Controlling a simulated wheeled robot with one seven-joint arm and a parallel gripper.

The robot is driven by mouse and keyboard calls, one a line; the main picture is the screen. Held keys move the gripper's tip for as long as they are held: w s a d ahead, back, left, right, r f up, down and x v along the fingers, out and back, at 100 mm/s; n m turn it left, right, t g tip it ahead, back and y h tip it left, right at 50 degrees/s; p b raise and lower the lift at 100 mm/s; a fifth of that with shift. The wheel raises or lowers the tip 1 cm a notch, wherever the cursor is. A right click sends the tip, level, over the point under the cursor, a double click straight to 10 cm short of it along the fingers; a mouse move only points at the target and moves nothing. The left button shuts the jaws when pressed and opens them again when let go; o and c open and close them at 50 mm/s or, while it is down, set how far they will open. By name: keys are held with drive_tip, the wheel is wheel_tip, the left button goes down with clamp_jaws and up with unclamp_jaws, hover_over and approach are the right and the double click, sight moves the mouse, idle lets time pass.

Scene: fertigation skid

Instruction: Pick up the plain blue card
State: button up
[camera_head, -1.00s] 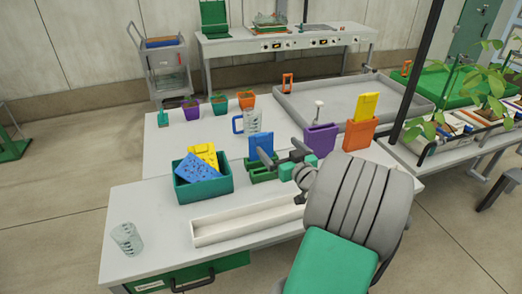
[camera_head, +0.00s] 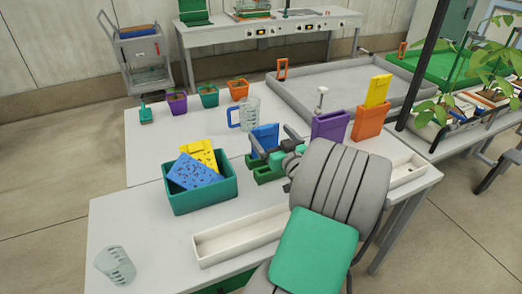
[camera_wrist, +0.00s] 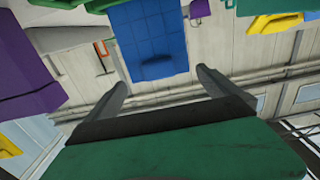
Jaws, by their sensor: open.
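The plain blue card (camera_head: 265,136) stands upright in a green holder (camera_head: 262,174) on the white bench. My gripper (camera_head: 275,142) is open and empty at the card, partly covering its right side and the holder. In the wrist view, the blue card (camera_wrist: 150,40) appears large between the two spread fingers (camera_wrist: 157,72). I cannot tell whether a finger touches it. A speckled blue card (camera_head: 192,171) and a speckled yellow card (camera_head: 206,151) lie tilted in a teal bin (camera_head: 205,198) to the left.
A purple holder (camera_head: 330,125) and an orange holder (camera_head: 369,122) with a yellow card (camera_head: 378,91) stand close to the right. A clear jug (camera_head: 249,113) is behind. A white trough (camera_head: 240,238) lies in front. The bench's left side is mostly clear.

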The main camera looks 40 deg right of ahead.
sight(266, 137)
wheel_tip(266, 137, down, 3)
drive_tip(key=shift+f+b, duration=0.2)
drive_tip(key=shift+b, duration=0.95)
drive_tip(key=p+x, duration=0.1)
drive_tip(key=x, duration=0.6)
drive_tip(key=shift+w+d+r+p, duration=0.1)
drive_tip(key=shift+w+p, duration=0.2)
drive_tip(key=c, duration=1.1)
drive_tip(key=shift+r, duration=0.1)
